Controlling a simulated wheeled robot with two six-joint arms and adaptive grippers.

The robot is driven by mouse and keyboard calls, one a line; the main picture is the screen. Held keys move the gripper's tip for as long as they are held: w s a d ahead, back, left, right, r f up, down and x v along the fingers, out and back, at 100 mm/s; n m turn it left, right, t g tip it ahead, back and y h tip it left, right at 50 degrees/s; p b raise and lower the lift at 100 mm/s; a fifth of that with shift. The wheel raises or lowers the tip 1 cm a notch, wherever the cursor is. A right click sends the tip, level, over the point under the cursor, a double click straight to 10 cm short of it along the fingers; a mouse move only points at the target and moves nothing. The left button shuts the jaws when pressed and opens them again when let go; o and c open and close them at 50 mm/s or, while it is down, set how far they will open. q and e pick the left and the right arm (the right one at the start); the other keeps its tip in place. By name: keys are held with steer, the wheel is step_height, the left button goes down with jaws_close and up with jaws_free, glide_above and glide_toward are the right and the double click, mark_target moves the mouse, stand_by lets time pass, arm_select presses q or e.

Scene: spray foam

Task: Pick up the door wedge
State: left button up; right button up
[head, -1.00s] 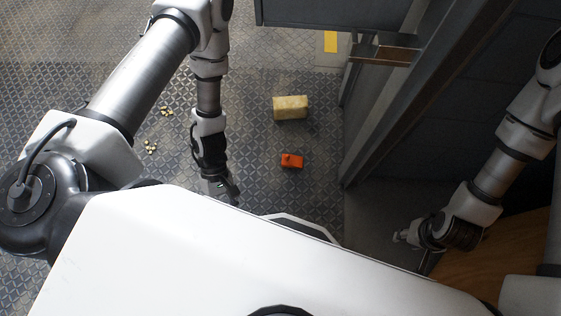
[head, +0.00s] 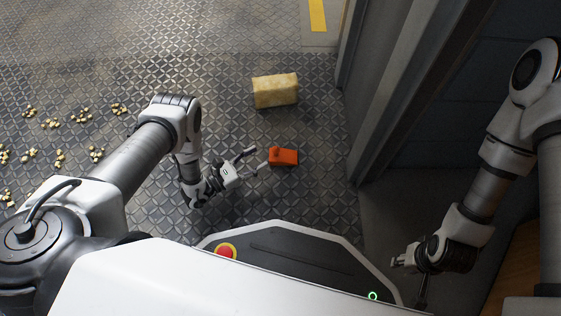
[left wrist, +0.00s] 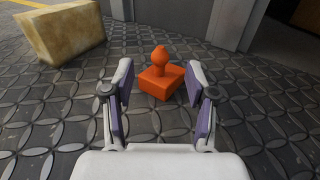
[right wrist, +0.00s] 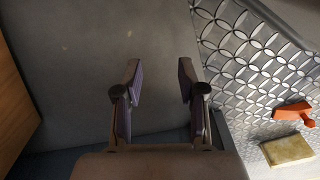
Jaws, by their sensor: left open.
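The door wedge is an orange block with a knob on top (head: 283,156), lying on the patterned metal floor in the head view. In the left wrist view the wedge (left wrist: 161,80) stands just beyond and between my fingertips. My left gripper (head: 256,160) is open and empty, low near the floor, its fingers pointing at the wedge from the left. In the right wrist view the wedge (right wrist: 294,113) shows at the right edge. My right gripper (head: 398,261) is far to the right of the wedge; its fingers are apart with nothing between them in its wrist view (right wrist: 158,80).
A yellowish foam block (head: 275,91) lies on the floor behind the wedge. Small yellow crumbs (head: 82,115) are scattered at the left. A grey door frame (head: 375,95) stands to the right. The floor around the wedge is clear.

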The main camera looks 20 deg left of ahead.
mark_target(274, 154)
arm_select(q)
step_height(274, 154, down, 4)
steer(key=shift+r+b, duration=0.25)
steer(key=shift+b, duration=0.4)
steer(key=shift+r+x, duration=0.15)
steer(key=shift+x, duration=0.45)
steer(key=shift+r+x, duration=0.15)
steer(key=shift+x, duration=0.45)
steer(key=b+x, duration=0.3)
steer(key=x, duration=0.1)
steer(key=shift+w+d+f, duration=0.1)
steer(key=shift+w+d, duration=0.15)
steer(key=shift+d, duration=0.05)
arm_select(e)
steer(key=shift+t, duration=0.3)
steer(key=f, duration=0.2)
steer(key=w+f, duration=0.1)
steer(key=f, duration=0.1)
steer(key=w+f, duration=0.1)
steer(key=f, duration=0.1)
steer(key=shift+f, duration=0.2)
arm_select(q)
steer(key=shift+w+d, duration=0.15)
arm_select(e)
steer(key=shift+r, duration=0.15)
arm_select(q)
steer(key=shift+r, duration=0.25)
steer(key=shift+c, duration=0.7)
jaws_close()
